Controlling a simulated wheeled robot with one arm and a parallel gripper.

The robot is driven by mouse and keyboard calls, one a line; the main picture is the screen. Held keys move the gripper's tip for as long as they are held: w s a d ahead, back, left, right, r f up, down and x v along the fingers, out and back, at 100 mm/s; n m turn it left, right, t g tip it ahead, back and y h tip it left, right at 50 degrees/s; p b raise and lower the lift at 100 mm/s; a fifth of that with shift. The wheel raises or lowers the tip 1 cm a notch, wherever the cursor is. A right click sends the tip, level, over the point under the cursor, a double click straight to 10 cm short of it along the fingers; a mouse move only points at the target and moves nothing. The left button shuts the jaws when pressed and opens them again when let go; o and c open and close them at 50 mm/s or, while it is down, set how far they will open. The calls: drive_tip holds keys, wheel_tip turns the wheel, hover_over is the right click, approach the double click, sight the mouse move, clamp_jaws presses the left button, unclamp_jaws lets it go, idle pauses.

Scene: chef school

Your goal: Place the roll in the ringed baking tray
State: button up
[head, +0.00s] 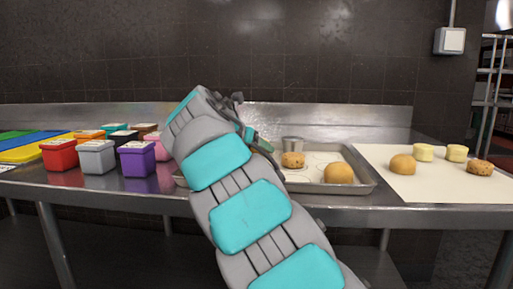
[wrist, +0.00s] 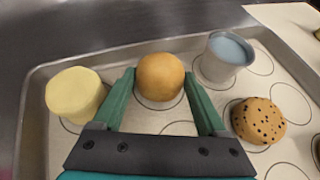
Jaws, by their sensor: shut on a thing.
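The roll (wrist: 160,77), round and golden brown, is between the two green fingers of my gripper (wrist: 160,88) in the wrist view. The fingers are shut on its sides. It is over the far part of the ringed baking tray (wrist: 42,72), whose rim runs behind it; whether it touches the tray surface I cannot tell. In the head view the tray (head: 371,184) stands on the steel table, and my arm hides the roll and most of the tray's left part. Black ring outlines mark the tray's pale liner.
The tray also holds a pale yellow piece (wrist: 75,93), a metal cup with blue inside (wrist: 226,56) and a chip-dotted cookie (wrist: 258,120). Another roll (head: 338,173) sits front right in it. Baked pieces lie on a pale sheet (head: 440,188); coloured tubs (head: 97,157) stand left.

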drive_tip(key=o, duration=1.3)
drive_tip(key=shift+f, duration=0.15)
drive_tip(key=shift+r, duration=0.2)
drive_tip(key=v, duration=1.2)
drive_tip(key=shift+p, duration=0.3)
